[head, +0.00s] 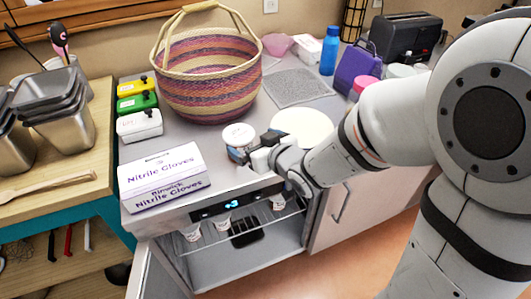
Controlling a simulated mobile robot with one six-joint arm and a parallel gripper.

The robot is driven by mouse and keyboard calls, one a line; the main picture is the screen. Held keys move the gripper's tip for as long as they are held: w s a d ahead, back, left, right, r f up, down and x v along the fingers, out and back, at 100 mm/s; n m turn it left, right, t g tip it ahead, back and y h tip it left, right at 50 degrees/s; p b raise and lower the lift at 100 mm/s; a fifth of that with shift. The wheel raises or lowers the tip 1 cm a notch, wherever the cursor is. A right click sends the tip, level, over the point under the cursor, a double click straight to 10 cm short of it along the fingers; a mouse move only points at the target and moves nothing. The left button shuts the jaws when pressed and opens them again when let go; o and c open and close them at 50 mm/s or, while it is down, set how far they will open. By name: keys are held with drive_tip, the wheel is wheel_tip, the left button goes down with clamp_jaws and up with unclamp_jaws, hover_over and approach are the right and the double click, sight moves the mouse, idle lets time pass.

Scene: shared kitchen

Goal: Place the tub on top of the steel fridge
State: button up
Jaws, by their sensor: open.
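The tub (238,136), with a white lid and a dark blue label, stands upright near the front edge of the steel fridge's top (190,134). My gripper (250,156) reaches in from the right, low at the tub's front right side. Its jaws are open. They hide part of the tub's lower side, and I cannot tell whether they touch it. The fridge has a small lit display (216,206) on its front, and its lower compartment is open.
A glove box (163,180) lies left of the tub. A large woven basket (206,75) stands behind it. A round white plate (305,128) is close on the right, partly behind my arm. Small coloured containers (138,104) line the left edge. A grey mat (298,87) lies farther back.

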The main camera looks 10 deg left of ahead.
drive_tip(key=shift+b+v, duration=2.4)
drive_tip(key=shift+b, duration=0.05)
drive_tip(key=d+f+m+g+h, duration=0.1)
drive_tip(key=d+f+m+h, duration=0.2)
drive_tip(key=d+m+h, duration=0.85)
drive_tip(key=s+d+f+n+g+y, duration=0.2)
drive_tip(key=s+d+g, duration=0.5)
drive_tip(key=s+d, duration=0.4)
drive_tip(key=shift+s+f+n, duration=0.3)
drive_tip(key=shift+s+n, duration=0.15)
drive_tip(key=shift+s, duration=0.25)
